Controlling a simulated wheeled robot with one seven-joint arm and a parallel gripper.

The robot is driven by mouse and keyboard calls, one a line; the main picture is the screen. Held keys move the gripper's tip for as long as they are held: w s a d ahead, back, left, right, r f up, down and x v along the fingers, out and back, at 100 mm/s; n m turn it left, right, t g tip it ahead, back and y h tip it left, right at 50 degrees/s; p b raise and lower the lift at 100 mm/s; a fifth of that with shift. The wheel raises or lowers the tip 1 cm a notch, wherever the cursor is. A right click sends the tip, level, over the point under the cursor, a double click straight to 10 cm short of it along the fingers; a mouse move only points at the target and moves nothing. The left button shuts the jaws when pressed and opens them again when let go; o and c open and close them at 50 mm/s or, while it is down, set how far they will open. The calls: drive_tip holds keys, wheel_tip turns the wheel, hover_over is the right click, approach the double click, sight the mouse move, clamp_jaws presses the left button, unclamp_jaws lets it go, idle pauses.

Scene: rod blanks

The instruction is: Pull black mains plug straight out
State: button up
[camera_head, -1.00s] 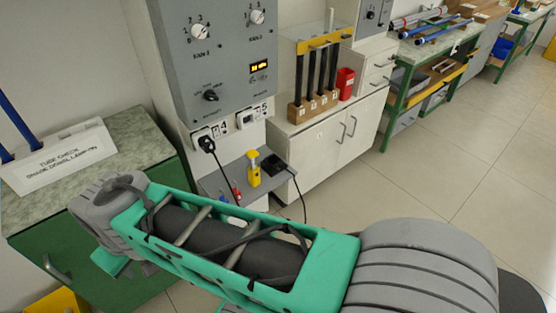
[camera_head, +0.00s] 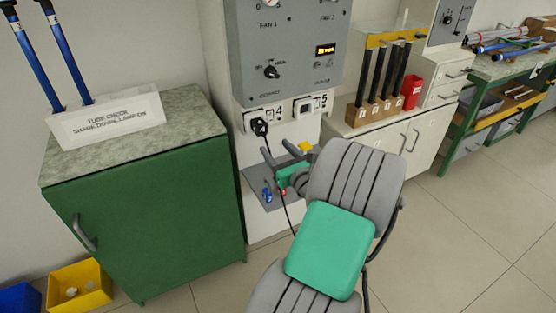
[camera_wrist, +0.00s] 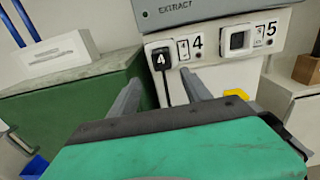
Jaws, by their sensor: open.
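The black mains plug (camera_head: 260,126) sits in the left wall socket, beside the label 4, with its cord hanging down past the shelf. In the wrist view the plug (camera_wrist: 160,59) carries a white 4 on its face, and its cord runs down behind my gripper. My gripper (camera_head: 272,155) is open, below the plug and in front of the panel. In the wrist view its two fingers (camera_wrist: 160,93) point toward the plug, one on each side of the cord and lower than the plug body. I see no contact with the plug.
A second socket (camera_head: 306,108), labelled 5, is to the right. The grey control panel (camera_head: 290,50) is above. A grey shelf (camera_head: 258,190) is below, partly hidden by my arm. A green cabinet (camera_head: 150,190) stands close on the left. Open floor lies at the right.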

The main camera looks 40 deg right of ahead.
sight(263, 131)
drive_tip(key=p+x, duration=0.1)
drive_tip(key=x, duration=1.1)
drive_tip(key=shift+d+p, duration=0.15)
drive_tip(key=shift+p, duration=0.25)
drive_tip(key=shift+s, duration=0.1)
drive_tip(key=shift+c, duration=0.6)
clamp_jaws()
drive_tip(key=shift+s, duration=0.1)
drive_tip(key=shift+v, duration=0.95)
drive_tip(key=shift+s, duration=0.35)
